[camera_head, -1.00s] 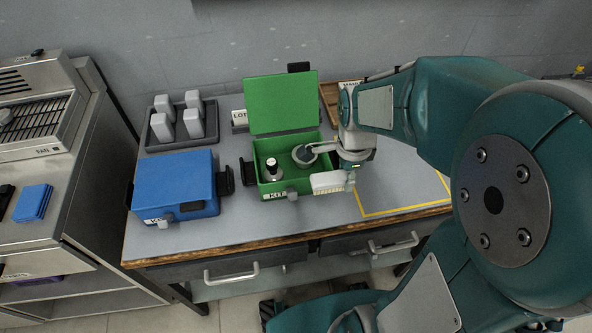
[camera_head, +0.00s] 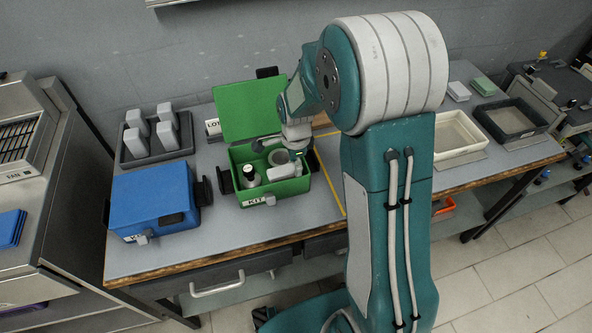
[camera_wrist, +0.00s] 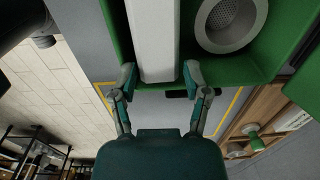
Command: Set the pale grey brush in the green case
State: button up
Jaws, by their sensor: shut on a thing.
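The green case (camera_head: 232,192) stands open on the bench, its lid (camera_head: 250,108) raised at the back. The pale grey brush (camera_wrist: 152,40) shows in the wrist view as a long pale block between my fingertips. My gripper (camera_wrist: 160,76) is shut on it. In the head view the brush (camera_head: 284,172) is at the right front part of the case, within its outline; I cannot tell whether it touches the case floor.
A closed blue case (camera_head: 155,200) stands left of the green one. A dark tray (camera_head: 128,150) with several pale blocks is behind it. Yellow tape (camera_head: 328,185) marks the bench to the right. A cream tray (camera_head: 455,140) and a dark tray (camera_head: 510,120) stand farther right.

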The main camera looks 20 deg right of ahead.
jog(key=o, duration=0.4)
jog(key=f, duration=0.2)
jog(key=shift+s+f, duration=0.35)
jog(key=shift+a+f, duration=0.1)
jog(key=shift+f, duration=0.25)
jog(key=shift+c, duration=0.6)
jog(key=shift+w+f, duration=0.1)
jog(key=shift+w, duration=0.1)
grip_shut()
jog(key=shift+o, duration=0.4)
grip_release()
jog(key=o, duration=0.8)
jog(key=shift+w, duration=0.15)
